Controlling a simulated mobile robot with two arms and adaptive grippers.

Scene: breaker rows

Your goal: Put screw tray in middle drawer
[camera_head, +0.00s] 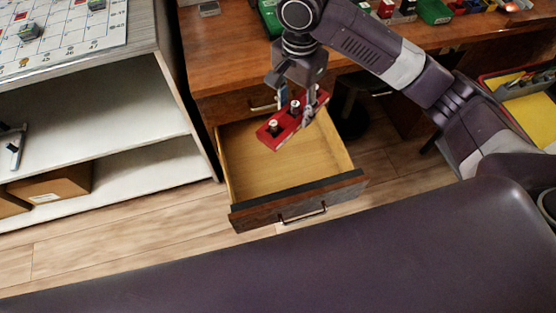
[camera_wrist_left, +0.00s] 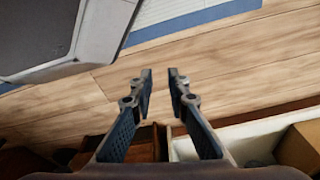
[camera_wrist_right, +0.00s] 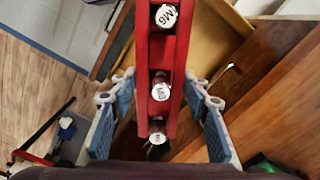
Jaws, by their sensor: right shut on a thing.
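The red screw tray (camera_head: 284,136) is held over the open drawer. It carries white-capped containers in a row, one marked M6, in the right wrist view (camera_wrist_right: 162,50). My right gripper (camera_head: 297,100) is shut on the tray, with its fingers on either side. The open drawer (camera_head: 300,205) is pulled out below a closed drawer (camera_head: 237,105) of the wooden desk. Its visible light-wood inside is empty; the tray hides part of it. My left gripper (camera_wrist_left: 161,85) is open and empty above the floor in the left wrist view.
A grey shelf unit (camera_head: 165,75) with a cardboard box (camera_head: 55,185) stands left of the drawer. The desk top (camera_head: 215,45) bears green and red items at the back. A yellow-lined bin (camera_head: 535,115) is at the right. Floor is clear in front of the shelf.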

